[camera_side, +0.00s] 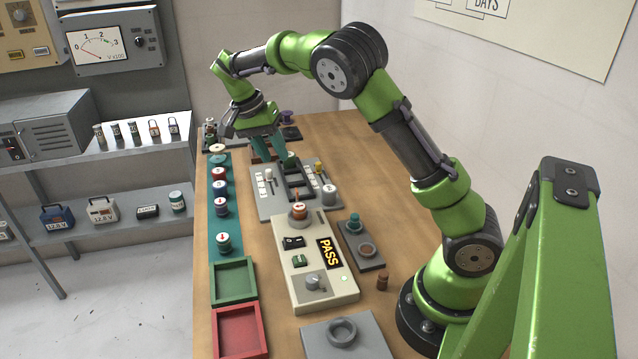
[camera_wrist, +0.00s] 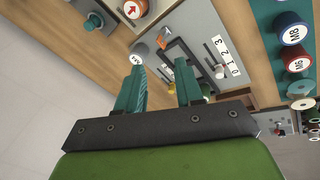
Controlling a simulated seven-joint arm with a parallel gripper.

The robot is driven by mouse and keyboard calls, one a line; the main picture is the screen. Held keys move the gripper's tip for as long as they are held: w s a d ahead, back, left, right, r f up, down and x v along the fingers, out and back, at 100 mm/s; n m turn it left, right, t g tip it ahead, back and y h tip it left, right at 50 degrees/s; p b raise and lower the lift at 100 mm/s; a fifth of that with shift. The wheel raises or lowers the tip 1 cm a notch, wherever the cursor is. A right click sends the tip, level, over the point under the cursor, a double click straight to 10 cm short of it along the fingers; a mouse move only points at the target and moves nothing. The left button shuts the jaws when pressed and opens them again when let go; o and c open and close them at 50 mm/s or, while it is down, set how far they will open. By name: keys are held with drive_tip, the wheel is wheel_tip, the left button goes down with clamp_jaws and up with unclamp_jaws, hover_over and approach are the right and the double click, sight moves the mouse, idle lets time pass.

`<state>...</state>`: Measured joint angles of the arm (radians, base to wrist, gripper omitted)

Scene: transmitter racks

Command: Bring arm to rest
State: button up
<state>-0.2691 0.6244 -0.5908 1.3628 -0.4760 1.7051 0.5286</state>
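The fingers partly hide the panel's far end.
A beige tester (camera_side: 312,262) reading PASS stands nearer. A teal strip (camera_side: 213,221) with several spools, a green tray (camera_side: 252,289) and a red tray (camera_side: 222,345) line the left edge. A grey plate (camera_side: 372,262) lies right of the tester. Shelves stand beyond the bench, left.

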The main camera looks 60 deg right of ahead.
drive_tip(key=s+a+r+n+t+y, duration=0.1)
drive_tip(key=s+a+r+n+t, duration=0.1)
drive_tip(key=s, duration=0.4)
drive_tip(key=s+a+r+n+t+y, duration=0.2)
drive_tip(key=s+a+r+n+t, duration=0.1)
drive_tip(key=s+a, duration=0.4)
drive_tip(key=s+a+r+n+t+y, duration=0.1)
drive_tip(key=s+a+r+n+t, duration=0.2)
drive_tip(key=s+a+n+t, duration=0.1)
drive_tip(key=shift+s+a+n+t+y, duration=0.25)
drive_tip(key=shift+s+n+t, duration=0.25)
drive_tip(key=shift+s+n, duration=0.9)
drive_tip(key=shift+s+m, duration=0.25)
drive_tip(key=shift+m, duration=0.05)
